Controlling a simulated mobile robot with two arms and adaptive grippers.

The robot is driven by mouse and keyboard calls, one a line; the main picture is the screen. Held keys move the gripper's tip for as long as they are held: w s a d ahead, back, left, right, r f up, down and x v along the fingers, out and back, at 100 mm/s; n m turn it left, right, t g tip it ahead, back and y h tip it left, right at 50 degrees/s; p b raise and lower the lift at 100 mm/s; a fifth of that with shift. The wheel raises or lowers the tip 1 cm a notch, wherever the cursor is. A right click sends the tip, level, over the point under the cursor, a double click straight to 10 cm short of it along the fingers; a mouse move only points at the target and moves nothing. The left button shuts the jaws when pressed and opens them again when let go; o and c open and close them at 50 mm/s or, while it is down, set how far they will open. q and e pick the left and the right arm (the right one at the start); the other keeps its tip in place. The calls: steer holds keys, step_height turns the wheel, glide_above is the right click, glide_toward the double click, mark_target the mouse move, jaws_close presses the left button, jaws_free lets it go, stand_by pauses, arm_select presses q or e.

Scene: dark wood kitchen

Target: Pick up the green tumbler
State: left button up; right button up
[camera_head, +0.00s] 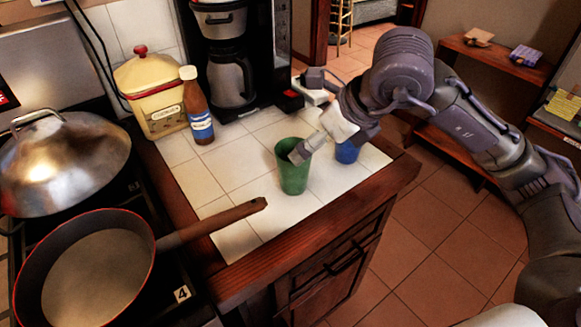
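The green tumbler (293,172) stands upright on the white tiled counter, near its front edge. My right gripper (301,152) comes down from the upper right to the tumbler's rim, with a fingertip overlapping the mouth. I cannot tell whether that finger is inside the cup or touching it. My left gripper is not in view.
A blue cup (347,152) stands right of the tumbler, partly behind my gripper. A brown bottle (198,112), yellow canister (150,95) and coffee maker (232,75) stand at the back. A pan (90,270) on the stove points its handle toward the counter. Tiles left of the tumbler are clear.

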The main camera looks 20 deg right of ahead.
mark_target(306, 169)
steer(key=x, duration=0.3)
steer(key=shift+w+a+f, duration=0.15)
steer(key=shift+w+f, duration=0.05)
steer(key=shift+f, duration=0.1)
steer(key=p+x, duration=0.1)
steer(key=x, duration=0.3)
steer(key=shift+w+a+f, duration=0.2)
steer(key=shift+w+f, duration=0.25)
steer(key=shift+f, duration=0.05)
steer(key=shift+c, duration=1.7)
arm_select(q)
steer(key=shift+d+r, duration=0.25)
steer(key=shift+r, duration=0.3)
arm_select(e)
steer(key=c, duration=0.8)
